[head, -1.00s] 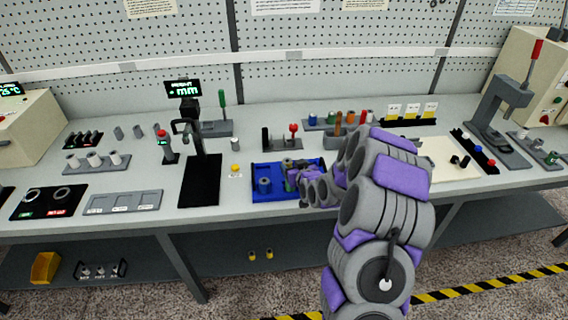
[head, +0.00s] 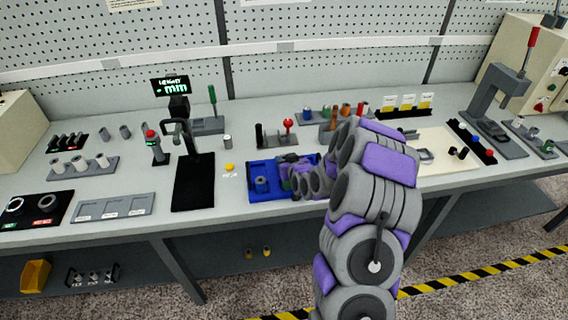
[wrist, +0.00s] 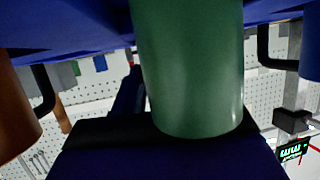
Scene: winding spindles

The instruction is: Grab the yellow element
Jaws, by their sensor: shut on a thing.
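A small yellow element (head: 229,167) sits on the bench beside a white label, left of the blue tray (head: 262,194). My gripper (head: 287,166) is over that tray, to the right of the yellow element and apart from it. It is shut on a green cylinder (wrist: 190,70), which fills the middle of the wrist view and shows as a small green patch in the head view. The fingertips are small and partly hidden in the head view. Two more yellow pieces (head: 267,251) stand on the lower shelf.
A black stand (head: 193,183) is left of the yellow element. A rack with a red-topped piece (head: 288,124) stands behind the tray. A yellow bin (head: 35,275) is on the lower shelf.

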